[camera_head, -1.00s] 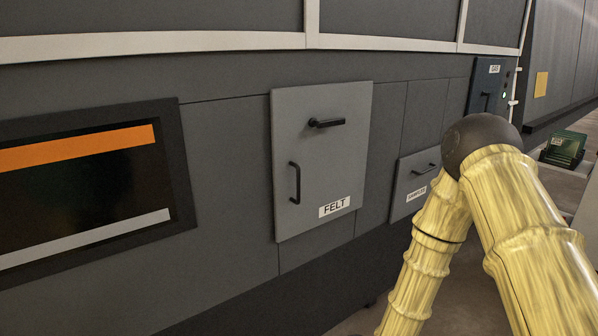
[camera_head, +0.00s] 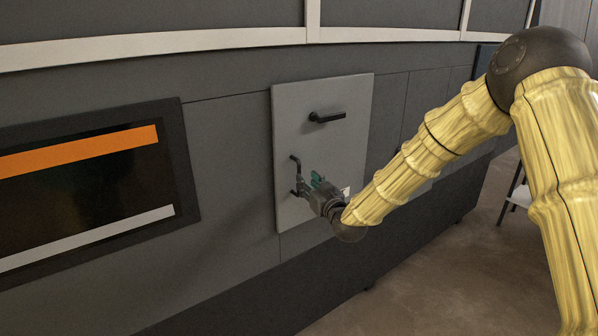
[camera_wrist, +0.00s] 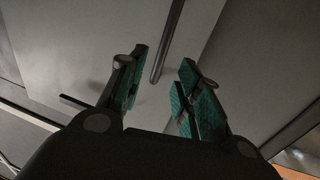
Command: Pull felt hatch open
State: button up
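The felt hatch (camera_head: 350,95) is a light grey upright panel and looks closed against the dark grey machine wall. A black vertical handle (camera_head: 294,162) sits at its left side, and a black horizontal lever (camera_head: 327,117) is above. My gripper (camera_head: 306,184) is at the vertical handle. In the wrist view my gripper (camera_wrist: 163,82) is open, with teal pads on both fingers. The handle bar (camera_wrist: 168,45) reaches down into the gap between the fingertips, with space visible on both sides. My gripper and arm hide most of the hatch's label.
A dark window (camera_head: 80,185) with an orange stripe (camera_head: 75,150) is left of the hatch. My arm covers most of the smaller hatch to the right. Open floor (camera_head: 430,270) lies in front of the machine at the lower right.

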jog(key=shift+p+x, duration=1.05)
jog(key=shift+x, duration=2.5)
jog(key=shift+c, duration=0.4)
grip_shut()
